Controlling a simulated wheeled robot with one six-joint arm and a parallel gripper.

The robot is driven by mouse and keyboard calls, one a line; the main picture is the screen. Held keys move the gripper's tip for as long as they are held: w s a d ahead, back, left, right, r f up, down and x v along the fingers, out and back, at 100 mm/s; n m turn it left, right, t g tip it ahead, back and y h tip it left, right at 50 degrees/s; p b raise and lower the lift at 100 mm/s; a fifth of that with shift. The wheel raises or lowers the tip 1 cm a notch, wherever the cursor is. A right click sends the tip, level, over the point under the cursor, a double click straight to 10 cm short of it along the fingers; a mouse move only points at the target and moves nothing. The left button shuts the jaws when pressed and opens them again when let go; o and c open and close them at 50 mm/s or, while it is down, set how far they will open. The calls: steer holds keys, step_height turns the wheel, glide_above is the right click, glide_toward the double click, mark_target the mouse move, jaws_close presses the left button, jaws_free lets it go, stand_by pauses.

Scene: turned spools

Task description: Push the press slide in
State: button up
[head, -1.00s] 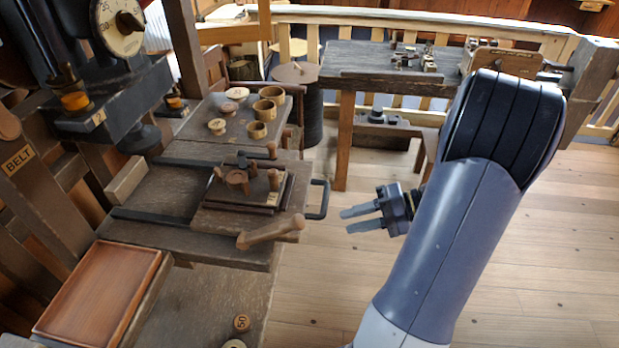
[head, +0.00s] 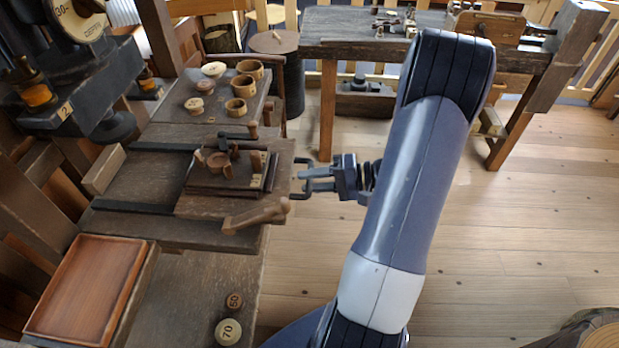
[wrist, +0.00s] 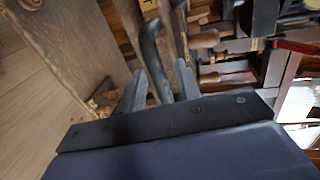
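The press slide (head: 222,207) is a dark wooden board on the press bed, at the right end of two black rails (head: 135,207). It carries a stepped block with a small clamp and wooden pieces. A dark bar handle (head: 297,194) sticks out from its right end. My gripper (head: 304,180) is at this handle from the right, fingers pointing left. In the wrist view the curved handle (wrist: 150,45) runs up between the two parted fingers of my gripper (wrist: 158,80). I see gaps beside it; whether a finger touches it I cannot tell.
Bare bed lies left of the slide, up to a pale wooden block (head: 104,170). A wooden lever (head: 256,215) lies along the front right edge. A reddish tray (head: 88,288) is at the lower left. Cups and spools stand behind.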

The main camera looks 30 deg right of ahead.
steer(key=shift+w+a, duration=0.15)
steer(key=shift+a, duration=0.15)
steer(key=shift+c, duration=0.3)
jaws_close()
